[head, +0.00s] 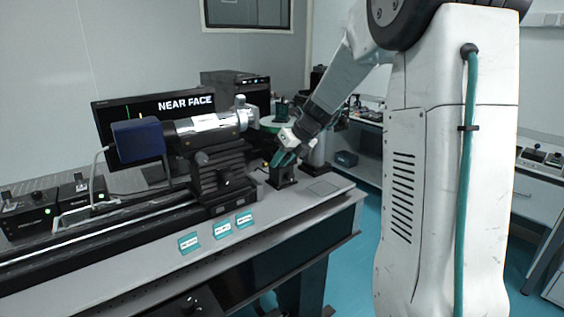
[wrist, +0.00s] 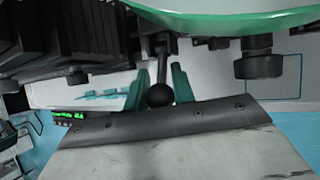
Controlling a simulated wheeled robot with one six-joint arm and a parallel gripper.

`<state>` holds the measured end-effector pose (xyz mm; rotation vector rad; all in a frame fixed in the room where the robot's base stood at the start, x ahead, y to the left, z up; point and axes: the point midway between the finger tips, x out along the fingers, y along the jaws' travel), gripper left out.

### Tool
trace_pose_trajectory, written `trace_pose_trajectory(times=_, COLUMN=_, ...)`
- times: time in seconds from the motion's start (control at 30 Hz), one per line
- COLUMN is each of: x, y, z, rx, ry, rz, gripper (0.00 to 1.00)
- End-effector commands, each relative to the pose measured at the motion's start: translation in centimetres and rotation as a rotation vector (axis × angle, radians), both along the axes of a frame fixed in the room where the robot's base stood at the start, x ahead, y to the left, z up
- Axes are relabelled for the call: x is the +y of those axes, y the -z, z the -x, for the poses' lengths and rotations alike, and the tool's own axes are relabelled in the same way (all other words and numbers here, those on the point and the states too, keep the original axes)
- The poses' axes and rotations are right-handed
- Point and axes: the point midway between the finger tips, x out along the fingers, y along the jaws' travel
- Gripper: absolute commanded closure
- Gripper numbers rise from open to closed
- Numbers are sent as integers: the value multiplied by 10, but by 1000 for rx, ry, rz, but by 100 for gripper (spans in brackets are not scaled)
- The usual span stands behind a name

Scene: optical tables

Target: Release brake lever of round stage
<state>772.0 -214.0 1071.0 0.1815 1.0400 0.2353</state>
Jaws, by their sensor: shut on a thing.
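The round stage (wrist: 235,20) shows at the top of the wrist view as a disc with a pale green rim. In the head view its green top (head: 272,123) is behind my wrist and partly hidden. The brake lever (wrist: 160,95) is a dark rod with a black ball knob, below the stage in the wrist view. My gripper (wrist: 158,77) has its teal fingers on both sides of the lever and is shut on it. In the head view my gripper (head: 285,158) is low in front of the stage, and the lever cannot be made out there.
A long optical table (head: 270,222) carries a lens barrel (head: 205,127) on a black mount, left of my gripper. A monitor (head: 180,105) reading "NEAR FACE" stands behind. Teal labels (head: 222,230) sit along the front. Black knobs (wrist: 258,62) hang beside the lever in the wrist view.

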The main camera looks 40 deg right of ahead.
Motion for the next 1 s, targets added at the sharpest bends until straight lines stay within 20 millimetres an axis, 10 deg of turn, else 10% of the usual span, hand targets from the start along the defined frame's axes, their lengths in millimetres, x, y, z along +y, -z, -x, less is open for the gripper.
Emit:
trace_pose_trajectory(times=0.53, x=-1, y=-1, z=-1, rx=27, ry=1, rz=1, gripper=98)
trace_pose_trajectory(times=0.57, x=-1, y=-1, z=-1, rx=27, ry=1, rz=1, gripper=72)
trace_pose_trajectory(times=0.6, x=0, y=-1, z=-1, rx=27, ry=1, rz=1, gripper=67)
trace_pose_trajectory(times=1.0, x=-4, y=-11, z=5, rx=25, ry=2, rz=1, gripper=67)
